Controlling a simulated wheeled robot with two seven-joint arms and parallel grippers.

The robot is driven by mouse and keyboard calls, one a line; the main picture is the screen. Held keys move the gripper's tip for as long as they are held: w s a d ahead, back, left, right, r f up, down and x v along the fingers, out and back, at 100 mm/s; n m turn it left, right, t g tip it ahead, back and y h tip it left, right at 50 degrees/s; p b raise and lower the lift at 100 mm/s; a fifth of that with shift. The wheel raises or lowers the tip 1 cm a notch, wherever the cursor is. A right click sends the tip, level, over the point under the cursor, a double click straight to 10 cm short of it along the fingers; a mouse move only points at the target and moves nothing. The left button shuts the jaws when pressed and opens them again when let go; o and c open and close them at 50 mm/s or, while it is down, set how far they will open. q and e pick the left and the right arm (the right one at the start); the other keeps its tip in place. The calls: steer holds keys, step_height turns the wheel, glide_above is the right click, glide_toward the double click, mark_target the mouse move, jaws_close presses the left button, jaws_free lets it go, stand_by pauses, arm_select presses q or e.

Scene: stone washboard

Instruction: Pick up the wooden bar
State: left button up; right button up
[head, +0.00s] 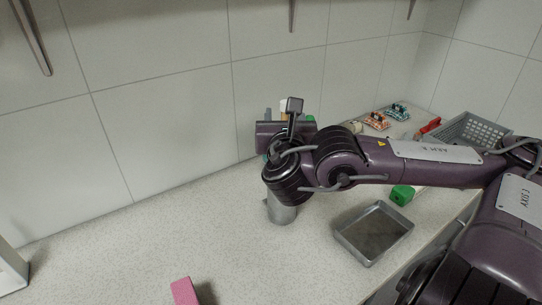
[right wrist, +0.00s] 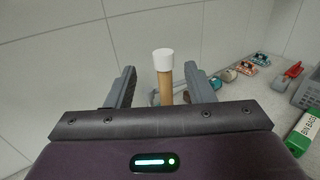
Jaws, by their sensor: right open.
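The wooden bar (right wrist: 165,86) stands upright in the right wrist view, light brown with a white cap on top. It lies between the two fingers of my right gripper (right wrist: 172,84), with a visible gap on each side. In the head view only a pale upper part of it (head: 283,103) shows behind my right gripper (head: 284,117). The gripper is open and points toward the wall. The bar's lower end is hidden by the gripper body. My left gripper is not in view.
A metal tray (head: 344,243), a green box (head: 402,195) and a grey basket (head: 452,130) are to the right. Small clip-like items (head: 377,121) lie behind. A pink block (head: 184,291) lies in front. The left counter is clear.

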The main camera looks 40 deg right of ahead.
mark_target(285, 102)
steer(key=p+x, duration=0.1)
steer(key=x, duration=0.6)
steer(key=shift+d+r, duration=0.1)
steer(key=shift+d, duration=0.1)
steer(key=shift+s, duration=0.1)
steer(key=shift+c, duration=1.6)
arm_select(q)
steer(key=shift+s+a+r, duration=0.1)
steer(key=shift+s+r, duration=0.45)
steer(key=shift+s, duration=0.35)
arm_select(e)
jaws_close()
